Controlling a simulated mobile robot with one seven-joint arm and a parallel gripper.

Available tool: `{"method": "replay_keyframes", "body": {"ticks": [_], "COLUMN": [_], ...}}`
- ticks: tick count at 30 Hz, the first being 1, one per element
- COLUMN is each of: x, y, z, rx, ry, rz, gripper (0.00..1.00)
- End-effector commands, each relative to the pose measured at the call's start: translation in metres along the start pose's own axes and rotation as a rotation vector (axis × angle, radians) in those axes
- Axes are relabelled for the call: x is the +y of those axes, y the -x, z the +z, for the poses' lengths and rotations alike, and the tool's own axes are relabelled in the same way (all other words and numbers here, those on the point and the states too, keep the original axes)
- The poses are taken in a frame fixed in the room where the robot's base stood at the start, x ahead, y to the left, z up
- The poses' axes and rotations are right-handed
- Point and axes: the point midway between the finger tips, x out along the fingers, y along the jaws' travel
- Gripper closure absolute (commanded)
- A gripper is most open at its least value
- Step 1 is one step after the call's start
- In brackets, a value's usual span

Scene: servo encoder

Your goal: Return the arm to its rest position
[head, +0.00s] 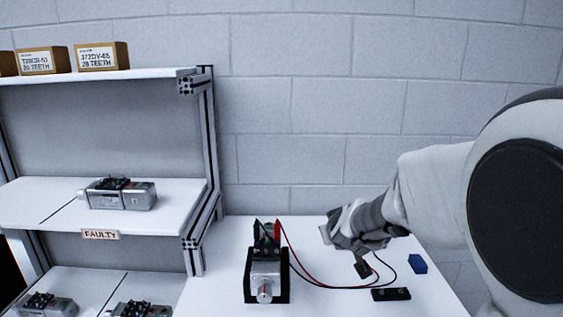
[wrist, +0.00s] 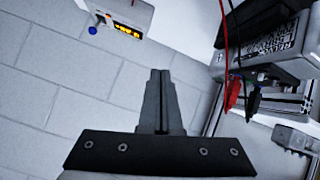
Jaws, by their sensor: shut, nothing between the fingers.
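My arm (head: 430,190) reaches in from the right in the head view. My gripper (head: 328,236) is above the white table, to the right of a silver servo motor (head: 266,272) in a black cradle. In the wrist view my gripper's fingers (wrist: 160,75) are together and hold nothing. The motor also shows at upper right in the wrist view (wrist: 285,66), apart from the fingers. A red clip (wrist: 232,93) and a black clip (wrist: 252,103) show near it.
A shelf unit (head: 208,150) stands at left, with boxes (head: 101,57) on top and a motor (head: 120,194) above a FAULTY label (head: 101,235). Red and black leads cross the table (head: 340,306). A black block (head: 390,294) and a blue piece (head: 418,264) lie at right.

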Motion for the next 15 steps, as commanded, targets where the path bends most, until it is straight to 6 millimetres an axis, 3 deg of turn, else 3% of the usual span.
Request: {"method": "replay_keyframes", "body": {"ticks": [1, 8, 15], "x": [-0.001, -0.015, -0.021], "y": [0.022, 0.11, 0.199], "z": [-0.004, 0.011, 0.054], "rx": [-0.004, -0.099, -0.255], "ry": [-0.036, -0.149, -0.221], "rz": [-0.042, -0.2, -0.241], "gripper": [1.0, 1.0, 1.0]}}
